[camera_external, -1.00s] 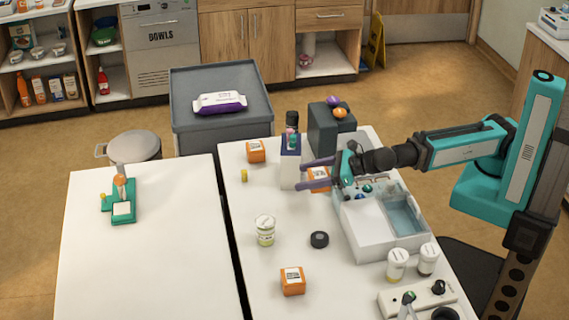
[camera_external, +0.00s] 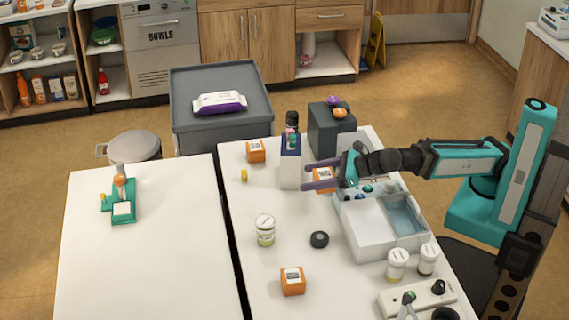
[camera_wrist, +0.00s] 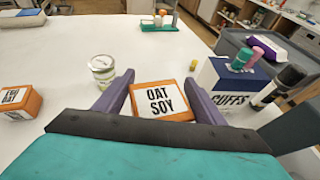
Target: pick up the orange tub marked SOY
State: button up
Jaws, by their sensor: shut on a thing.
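An orange tub (camera_wrist: 159,101) with a white label reading OAT SOY sits between the two purple fingers of my gripper (camera_wrist: 158,92) in the wrist view. The fingers are shut on its sides. In the external view my gripper (camera_external: 320,178) reaches in from the right, and the held tub (camera_external: 324,176) shows partly behind the fingers. I cannot tell whether it touches the table. Two similar orange tubs stand apart: one at the back (camera_external: 256,151) and one at the front (camera_external: 292,281). Another orange tub (camera_wrist: 17,103) shows at the left of the wrist view, its label hard to read.
A divided tray (camera_external: 365,238) lies just in front. A lidded jar (camera_external: 265,230) and a black round piece (camera_external: 319,240) stand on the table.

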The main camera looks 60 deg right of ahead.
jog(key=shift+s+d+b, duration=0.2)
jog(key=shift+s+b, duration=0.2)
jog(key=shift+b, duration=0.75)
